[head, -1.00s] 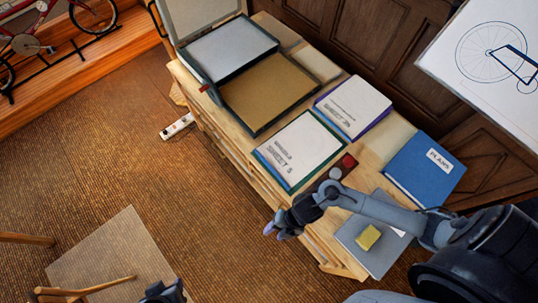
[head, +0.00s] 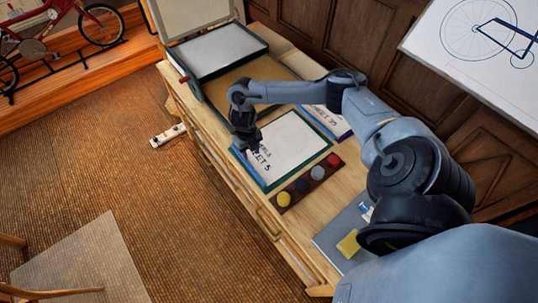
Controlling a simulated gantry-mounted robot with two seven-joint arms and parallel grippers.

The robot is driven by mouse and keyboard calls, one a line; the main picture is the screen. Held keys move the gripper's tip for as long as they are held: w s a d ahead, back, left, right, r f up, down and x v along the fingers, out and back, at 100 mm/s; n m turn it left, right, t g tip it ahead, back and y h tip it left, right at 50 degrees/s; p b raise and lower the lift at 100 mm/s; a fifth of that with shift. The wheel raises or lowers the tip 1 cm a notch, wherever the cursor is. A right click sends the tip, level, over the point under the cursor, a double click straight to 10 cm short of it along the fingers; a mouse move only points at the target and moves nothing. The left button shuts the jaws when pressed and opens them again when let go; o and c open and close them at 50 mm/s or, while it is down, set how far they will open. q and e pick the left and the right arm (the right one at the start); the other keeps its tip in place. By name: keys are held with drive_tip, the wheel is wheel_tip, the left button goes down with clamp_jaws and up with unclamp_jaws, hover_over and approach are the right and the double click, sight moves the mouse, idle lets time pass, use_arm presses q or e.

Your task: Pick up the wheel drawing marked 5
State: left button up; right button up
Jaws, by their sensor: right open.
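The drawing marked "SHEET 5" (head: 290,143) lies flat in a green-and-blue edged tray or folder on the wooden cabinet top. Part of its printed label is hidden behind my right gripper. My right gripper (head: 252,150) is open and points down at the left edge of this sheet. I cannot tell whether its fingertips touch the paper. My left gripper is not in view.
A second sheet (head: 338,119) lies behind, partly covered by my right arm. An open box (head: 222,92) stands at the back left. A dark strip with coloured round pieces (head: 308,181) and a yellow block (head: 348,243) lie nearer. The carpet is mostly clear.

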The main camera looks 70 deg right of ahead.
sight(248, 164)
drive_tip(key=f, duration=0.1)
drive_tip(key=w+f, duration=0.1)
drive_tip(key=f, duration=0.1)
drive_tip(key=shift+w+d+f+b, duration=0.1)
drive_tip(key=shift+w+f+b, duration=0.2)
drive_tip(key=shift+w+b, duration=0.1)
drive_tip(key=shift+w+d+f+b, duration=0.1)
drive_tip(key=shift+f+b, duration=0.05)
drive_tip(key=shift+f, duration=1.45)
drive_tip(key=shift+w+f+b, duration=0.1)
drive_tip(key=shift+f+b, duration=0.05)
drive_tip(key=shift+f, duration=1.45)
drive_tip(key=shift+c, duration=0.2)
clamp_jaws()
